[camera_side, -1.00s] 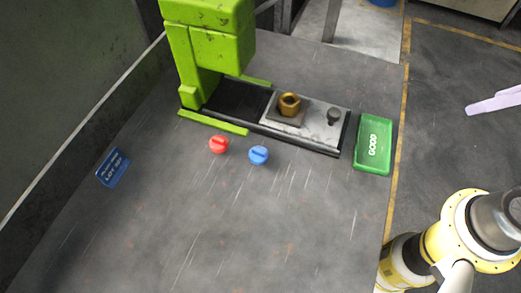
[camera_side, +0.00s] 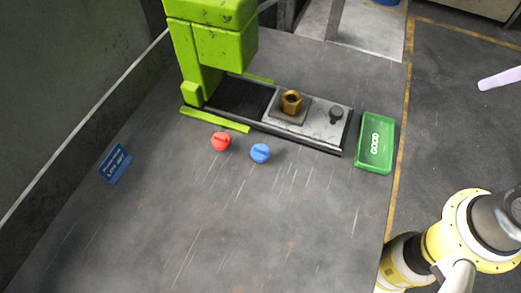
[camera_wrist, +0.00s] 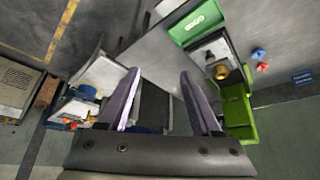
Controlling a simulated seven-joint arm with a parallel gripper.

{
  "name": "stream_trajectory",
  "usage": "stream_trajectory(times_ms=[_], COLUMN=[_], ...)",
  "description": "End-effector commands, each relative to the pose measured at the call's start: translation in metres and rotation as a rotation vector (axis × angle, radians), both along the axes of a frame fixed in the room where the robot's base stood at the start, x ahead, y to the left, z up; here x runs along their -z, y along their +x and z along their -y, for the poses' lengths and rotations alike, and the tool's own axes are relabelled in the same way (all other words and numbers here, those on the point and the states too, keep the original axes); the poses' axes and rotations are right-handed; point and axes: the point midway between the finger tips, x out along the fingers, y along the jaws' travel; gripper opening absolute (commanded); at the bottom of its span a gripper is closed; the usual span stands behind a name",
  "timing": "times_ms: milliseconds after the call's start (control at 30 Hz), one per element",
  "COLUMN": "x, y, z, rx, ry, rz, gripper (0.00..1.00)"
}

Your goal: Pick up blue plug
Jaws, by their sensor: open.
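The blue plug (camera_side: 260,153) sits on the grey table in front of the press, just right of the red plug (camera_side: 221,141). In the wrist view the blue plug (camera_wrist: 258,53) is small, at the upper right, with the red plug (camera_wrist: 262,67) just below it. My gripper (camera_wrist: 159,73) is open and empty, its two lilac fingers spread apart. In the side view only a lilac finger of my gripper (camera_side: 500,78) shows at the right edge, far from the plugs and beyond the table.
A green press (camera_side: 212,45) stands behind the plugs. Its slide plate (camera_side: 318,124) carries a brass nut-like part (camera_side: 291,101) and a dark knob (camera_side: 336,112). A green GOOD tray (camera_side: 375,143) lies at the right table edge, a blue sign (camera_side: 115,163) at left. The front table is clear.

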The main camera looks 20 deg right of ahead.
Motion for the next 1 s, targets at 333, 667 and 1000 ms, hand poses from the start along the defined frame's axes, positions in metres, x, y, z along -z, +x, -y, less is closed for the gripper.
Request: stream_trajectory(times_ms=[333, 667, 1000], x=[-0.054, -0.009, 0.089], y=[0.116, 0.191, 0.173], z=[-0.074, -0.219, -0.340], rx=[-0.214, -0.480, -0.700], ry=[-0.005, -0.070, -0.176], rz=[-0.136, -0.308, -0.464], gripper=[0.65, 0.65, 0.65])
